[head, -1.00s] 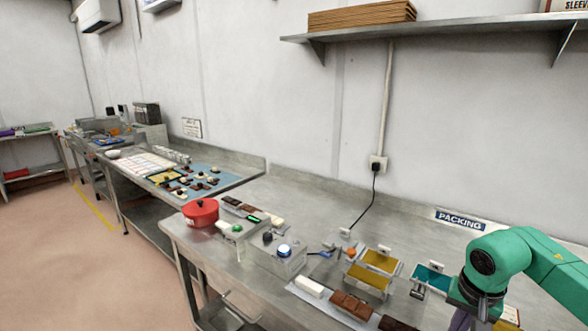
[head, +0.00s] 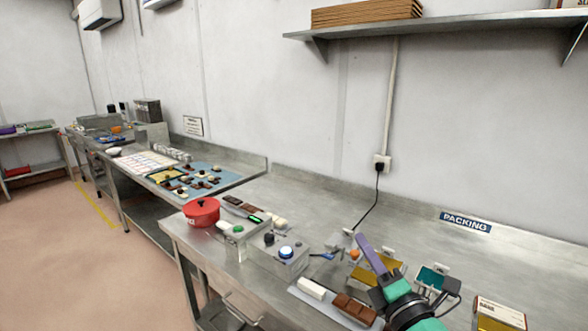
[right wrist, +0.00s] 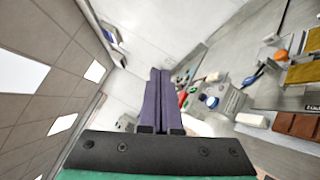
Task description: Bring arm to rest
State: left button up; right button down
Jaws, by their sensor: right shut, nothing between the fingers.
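My right arm (head: 408,309) comes in at the lower right of the head view. Its gripper (head: 364,241) points up and to the left above the steel packing table (head: 310,205). In the right wrist view the two purple fingers (right wrist: 157,90) lie together, with nothing between them. The gripper is raised in front of the yellow trays (head: 385,273) and partly hides them. My left gripper is not in view.
A device with a blue button (head: 286,252) and a red pot (head: 201,212) stand to the left. A box (head: 498,312) is at the right.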

jog(key=s+d+f+m+g+h, duration=0.3)
jog(key=d+f+m+g+h, duration=0.15)
jog(key=f+m, duration=0.4)
jog(key=s+d+f+m+g+h, duration=0.35)
jog(key=d+f+m, duration=0.25)
jog(key=f+m, duration=0.3)
jog(key=s+a+f+m+g+y, duration=0.1)
jog(key=s+f+m+g+y, duration=0.2)
jog(key=s+f+m+g, duration=0.8)
jog(key=s+f+n+t+b, duration=0.1)
jog(key=s+f+n, duration=0.15)
jog(key=f, duration=1.05)
jog(key=s+f+n+t, duration=0.15)
jog(key=s+f, duration=0.25)
jog(key=f, duration=0.8)
jog(key=s+d+f+g, duration=0.2)
jog(key=s+f, duration=1.3)
jog(key=s, duration=0.2)
jog(key=shift+d+f+n+h+b, duration=0.3)
jog(key=shift+f+n+b, duration=0.05)
jog(key=shift+f+n, duration=0.1)
